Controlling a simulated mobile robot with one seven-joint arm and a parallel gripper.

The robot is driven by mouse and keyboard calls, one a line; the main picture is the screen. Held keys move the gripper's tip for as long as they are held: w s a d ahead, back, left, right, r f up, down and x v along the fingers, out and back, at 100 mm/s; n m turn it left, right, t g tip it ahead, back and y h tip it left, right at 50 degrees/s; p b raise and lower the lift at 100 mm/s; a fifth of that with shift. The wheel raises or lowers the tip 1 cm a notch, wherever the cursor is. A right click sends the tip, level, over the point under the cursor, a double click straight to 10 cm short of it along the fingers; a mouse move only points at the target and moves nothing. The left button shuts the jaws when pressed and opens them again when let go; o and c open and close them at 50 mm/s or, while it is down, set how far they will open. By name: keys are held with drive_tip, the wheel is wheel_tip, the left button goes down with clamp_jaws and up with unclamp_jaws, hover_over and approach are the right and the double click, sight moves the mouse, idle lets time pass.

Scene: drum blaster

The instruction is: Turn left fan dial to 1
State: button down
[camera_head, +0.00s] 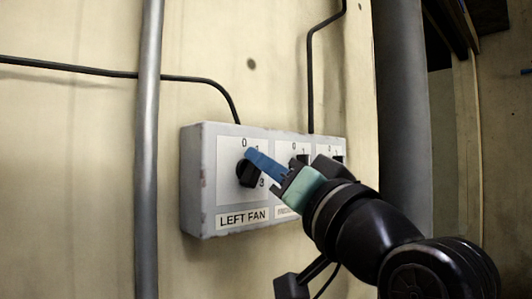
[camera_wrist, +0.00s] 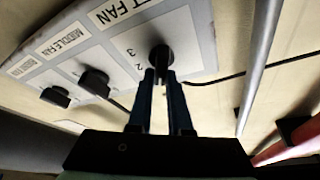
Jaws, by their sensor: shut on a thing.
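The left fan dial (camera_head: 246,174) is a black knob on the panel marked LEFT FAN, with 0 and 3 readable around it. My gripper (camera_head: 250,160) reaches in from the right, its blue fingers at the dial. In the wrist view the fingers (camera_wrist: 160,78) are close together on either side of the left fan dial (camera_wrist: 161,56), shut on its grip. The numbers 2 and 3 show beside it there. The fingers cover part of the dial, so which number it points to cannot be told.
The grey control box (camera_head: 198,190) is on a beige wall. The middle fan dial (camera_wrist: 94,80) and another dial (camera_wrist: 55,96) sit alongside. A vertical grey pipe (camera_head: 148,150) stands left of the box. Black cables run above it.

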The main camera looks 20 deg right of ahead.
drive_tip(key=shift+w+a+f+m+g+h+p, duration=0.1)
drive_tip(key=shift+w+f+m+g+h+p, duration=0.15)
drive_tip(key=shift+m, duration=0.4)
drive_tip(key=shift+a+f+m+g+h+p, duration=0.15)
drive_tip(key=shift+m+p, duration=0.15)
drive_tip(key=shift+m, duration=0.35)
drive_tip(key=shift+d, duration=0.1)
drive_tip(key=c, duration=0.8)
unclamp_jaws()
drive_tip(key=shift+s, duration=0.1)
drive_tip(key=shift+c, duration=0.2)
drive_tip(key=shift+r, duration=0.1)
drive_tip(key=a+b+v, duration=0.1)
drive_tip(key=b+v, duration=0.2)
drive_tip(key=v, duration=0.9)
drive_tip(key=shift+s+d+f, duration=0.3)
drive_tip(key=shift+d, duration=0.05)
